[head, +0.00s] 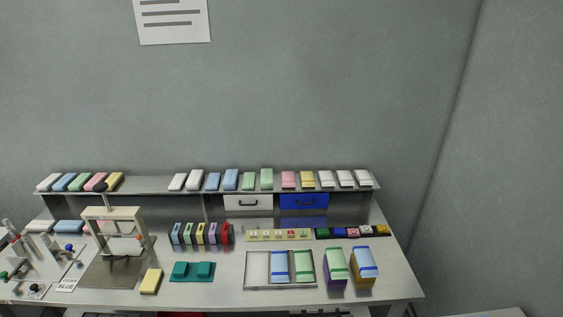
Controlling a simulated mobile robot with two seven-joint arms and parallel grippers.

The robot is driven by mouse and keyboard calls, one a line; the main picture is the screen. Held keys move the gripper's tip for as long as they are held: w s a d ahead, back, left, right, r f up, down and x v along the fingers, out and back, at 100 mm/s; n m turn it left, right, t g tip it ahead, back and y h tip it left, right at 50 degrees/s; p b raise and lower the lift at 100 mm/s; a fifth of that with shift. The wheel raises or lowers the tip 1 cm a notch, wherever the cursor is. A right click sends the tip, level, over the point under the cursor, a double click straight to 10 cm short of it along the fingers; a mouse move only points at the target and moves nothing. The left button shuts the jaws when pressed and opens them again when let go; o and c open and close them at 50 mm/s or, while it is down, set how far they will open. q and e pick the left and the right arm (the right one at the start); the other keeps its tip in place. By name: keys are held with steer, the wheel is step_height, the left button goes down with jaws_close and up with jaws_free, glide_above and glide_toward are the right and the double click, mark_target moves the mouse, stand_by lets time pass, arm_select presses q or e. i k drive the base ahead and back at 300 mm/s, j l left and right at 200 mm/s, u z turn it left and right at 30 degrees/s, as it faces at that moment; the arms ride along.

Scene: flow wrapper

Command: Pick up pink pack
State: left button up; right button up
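Pink packs show in the head view on the long upper shelf (150,187). One pink pack (96,182) lies in the left group, between a green and a yellow pack. Another pink pack (289,180) stands in the right group, between a green and a yellow pack. A further pink item (92,228) lies under the shelf at the left, partly hidden by a press-like device. Neither of my grippers can be made out in this view.
The press-like device (124,214) stands at the left, beside a fixture with coloured knobs (38,258). A divided tray (257,286), two tall boxes (335,283) and a teal holder (192,278) occupy the bench. White and blue drawers (304,208) sit below the shelf.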

mark_target(287, 177)
steer(key=i+l+u, duration=0.1)
steer(key=i, duration=0.45)
steer(key=i+l+u, duration=0.1)
steer(key=i, duration=0.4)
steer(key=i+l, duration=0.2)
steer(key=i, duration=0.35)
steer(key=i+l+u, duration=0.15)
steer(key=i, duration=0.35)
steer(key=i+l+u, duration=0.1)
steer(key=i+l, duration=0.15)
steer(key=i, duration=0.25)
steer(key=i+l+u, duration=0.1)
steer(key=i+l, duration=0.2)
steer(key=i, duration=0.2)
